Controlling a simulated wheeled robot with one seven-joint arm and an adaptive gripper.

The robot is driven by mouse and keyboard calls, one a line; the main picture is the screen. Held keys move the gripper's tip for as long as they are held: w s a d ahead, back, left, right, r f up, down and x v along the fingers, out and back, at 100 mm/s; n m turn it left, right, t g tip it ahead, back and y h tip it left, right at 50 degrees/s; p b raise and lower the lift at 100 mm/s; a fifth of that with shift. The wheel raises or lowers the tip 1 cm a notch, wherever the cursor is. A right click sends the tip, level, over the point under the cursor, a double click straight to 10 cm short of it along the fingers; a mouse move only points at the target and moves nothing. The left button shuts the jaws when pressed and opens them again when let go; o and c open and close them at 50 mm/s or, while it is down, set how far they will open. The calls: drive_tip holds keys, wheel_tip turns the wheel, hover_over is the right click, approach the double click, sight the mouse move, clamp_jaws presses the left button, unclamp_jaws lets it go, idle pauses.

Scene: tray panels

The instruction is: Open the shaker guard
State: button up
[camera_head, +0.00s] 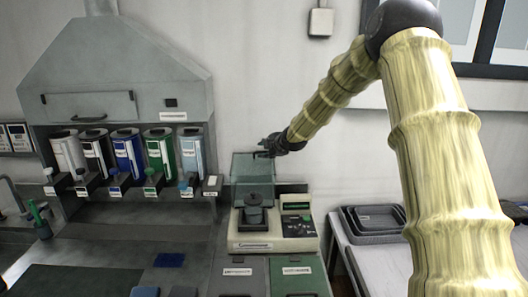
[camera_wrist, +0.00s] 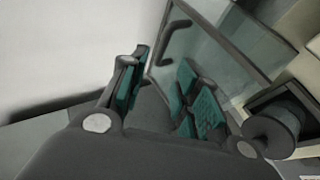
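The shaker (camera_head: 273,244) is a pale bench machine with a small display and keypad. Its clear, teal-tinted guard (camera_head: 241,169) rises over the dark round part (camera_head: 253,199) on the platform. In the wrist view the guard (camera_wrist: 215,42) is a clear panel with a dark edge and a dark bar handle (camera_wrist: 172,40). My gripper (camera_head: 265,147) is at the guard's top edge. In the wrist view my gripper (camera_wrist: 165,88) is open, its teal-padded fingers apart. The handle shows beyond the fingers; I cannot tell whether they touch the guard.
Several coloured dispensers (camera_head: 128,153) stand under a grey hood left of the shaker. Grey trays (camera_head: 376,219) lie on a table at the right. Two labelled panels (camera_head: 292,276) are in front of the shaker. The wall is close behind the guard.

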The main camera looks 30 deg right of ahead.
drive_tip(key=v, duration=0.9)
drive_tip(key=shift+s+r, duration=0.2)
drive_tip(key=shift+s, duration=0.05)
